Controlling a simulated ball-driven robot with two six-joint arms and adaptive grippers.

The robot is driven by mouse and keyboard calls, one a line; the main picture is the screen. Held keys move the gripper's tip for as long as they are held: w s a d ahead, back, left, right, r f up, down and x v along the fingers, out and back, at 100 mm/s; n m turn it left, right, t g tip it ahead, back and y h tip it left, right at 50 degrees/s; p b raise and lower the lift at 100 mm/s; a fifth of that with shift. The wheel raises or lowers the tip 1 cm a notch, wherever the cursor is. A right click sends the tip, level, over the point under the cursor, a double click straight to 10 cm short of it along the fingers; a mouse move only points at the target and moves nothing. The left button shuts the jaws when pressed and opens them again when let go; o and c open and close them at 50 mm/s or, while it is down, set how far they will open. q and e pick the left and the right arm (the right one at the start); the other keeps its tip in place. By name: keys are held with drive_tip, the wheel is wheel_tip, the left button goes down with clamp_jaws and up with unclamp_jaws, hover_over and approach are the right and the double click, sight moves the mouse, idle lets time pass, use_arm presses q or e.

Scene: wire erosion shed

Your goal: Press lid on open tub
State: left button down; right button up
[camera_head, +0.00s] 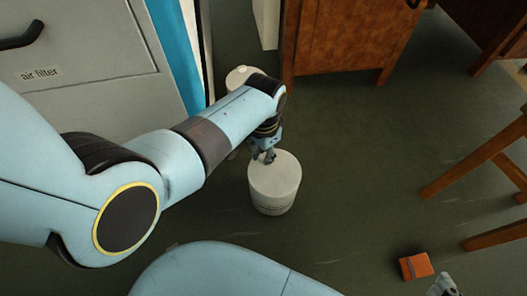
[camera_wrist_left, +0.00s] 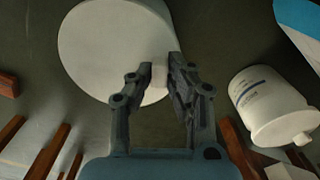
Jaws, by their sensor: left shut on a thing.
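A white round tub (camera_head: 274,195) stands on the dark floor in the head view, with a pale flat top. My left gripper (camera_head: 265,156) reaches down to the far edge of that top. In the left wrist view a large white disc, the lid (camera_wrist_left: 105,45), fills the upper left. The fingers of my left gripper (camera_wrist_left: 160,78) are at its near edge and shut on it. The tub's opening is hidden, and I cannot tell whether the lid is seated. Part of my right gripper (camera_head: 445,285) shows at the bottom right edge; its jaws are unclear.
A second white container (camera_head: 240,76) stands behind my left arm; it also shows in the left wrist view (camera_wrist_left: 268,105) with a label. A grey cabinet (camera_head: 85,60) is at left, a wooden cabinet (camera_head: 345,35) behind. An orange box (camera_head: 415,265) lies right. The floor between is clear.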

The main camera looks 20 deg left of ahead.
drive_tip(key=shift+w+r, duration=0.1)
drive_tip(key=shift+r, duration=0.2)
idle(0.6)
use_arm(q)
drive_tip(key=c, duration=0.7)
unclamp_jaws()
drive_tip(key=shift+r+p, duration=3.55)
drive_tip(key=shift+p, duration=0.1)
use_arm(e)
wheel_tip(320, 180, up, 8)
drive_tip(key=w+t, duration=0.1)
drive_tip(key=w, duration=0.1)
drive_tip(key=shift+r, duration=0.25)
use_arm(q)
drive_tip(key=shift+f, duration=0.1)
use_arm(e)
drive_tip(key=shift+w, duration=0.1)
use_arm(q)
clamp_jaws()
